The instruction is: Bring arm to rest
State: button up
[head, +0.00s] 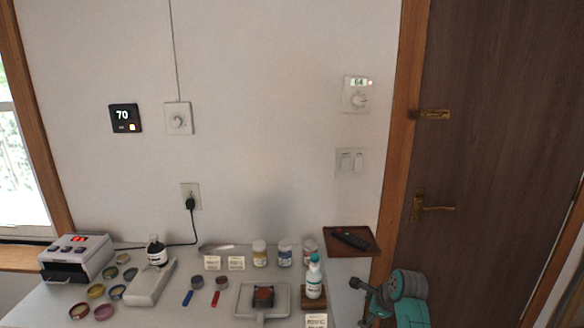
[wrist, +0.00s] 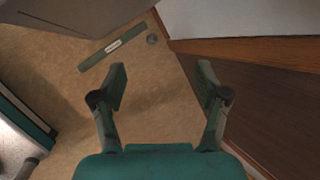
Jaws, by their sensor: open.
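My gripper (wrist: 160,82) is open and empty in the wrist view, its two fingers apart over the tan floor. In the head view my teal arm shows at the lower right, beside the table's right end and in front of the door side. My gripper (head: 358,284) shows there as a grey part near the table's right edge, partly hard to make out. Nothing is held between the fingers.
A wooden door (head: 490,130) stands at right. A green strip (wrist: 112,52) lies on the floor.

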jog(key=s+a+f+n+t+h, duration=0.25)
jog(key=s+f+n, duration=0.45)
jog(key=s+f, duration=1.3)
jog(key=s+r+n+t, duration=0.3)
jog(key=s+n, duration=0.2)
jog(key=s, duration=1.4)
jog(key=s+a+r+n+t, duration=0.1)
jog(key=s+r+n+t, duration=0.3)
jog(key=s+r+n, duration=0.6)
jog(key=s+r, duration=1.2)
jog(key=s, duration=0.1)
jog(key=shift+s+a+r+n, duration=0.15)
jog(key=shift+s+a+n, duration=0.1)
jog(key=shift+s+n, duration=0.05)
